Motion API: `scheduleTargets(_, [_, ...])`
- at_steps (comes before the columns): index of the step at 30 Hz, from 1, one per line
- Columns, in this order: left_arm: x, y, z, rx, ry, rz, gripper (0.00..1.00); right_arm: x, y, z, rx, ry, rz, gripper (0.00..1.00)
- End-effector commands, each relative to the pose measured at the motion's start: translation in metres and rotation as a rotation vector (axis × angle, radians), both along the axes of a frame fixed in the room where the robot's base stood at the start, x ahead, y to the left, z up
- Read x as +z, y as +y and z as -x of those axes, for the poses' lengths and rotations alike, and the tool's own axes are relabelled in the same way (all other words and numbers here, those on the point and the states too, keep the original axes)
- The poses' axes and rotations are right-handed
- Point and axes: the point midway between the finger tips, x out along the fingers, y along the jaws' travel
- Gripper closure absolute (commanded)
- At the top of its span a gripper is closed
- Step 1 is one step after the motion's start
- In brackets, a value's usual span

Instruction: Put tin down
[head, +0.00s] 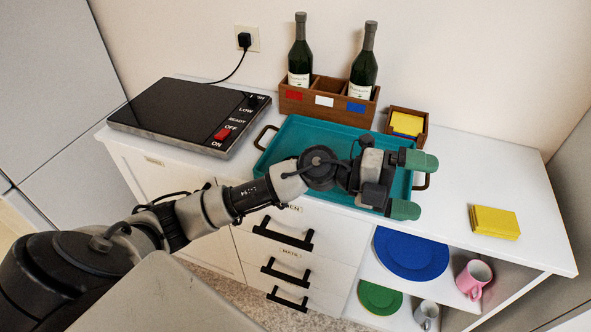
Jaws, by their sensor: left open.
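My left gripper (411,185) reaches in from the left and hangs over the right part of the teal tray (291,142). Its two green fingertips are spread apart and nothing shows between them. The tray has handles and lies on the white counter, partly hidden by my arm. I cannot make out a thing that is clearly a tin. A yellow flat block (495,221) lies on the counter to the right, apart from the gripper. My right gripper is not in view.
A wooden crate (325,104) with two bottles stands behind the tray, beside a small wooden box (407,138) holding something yellow. A black hob (187,112) is at left. Plates and mugs sit on shelves below. Counter (455,172) right of the tray is mostly clear.

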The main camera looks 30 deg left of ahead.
Motion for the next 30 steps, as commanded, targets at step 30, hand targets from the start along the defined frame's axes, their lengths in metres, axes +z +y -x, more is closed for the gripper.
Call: scheduleTargets(30, [-0.075, 0.275, -0.046, 0.025, 0.469, -1.552, 0.00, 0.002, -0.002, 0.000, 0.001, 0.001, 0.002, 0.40])
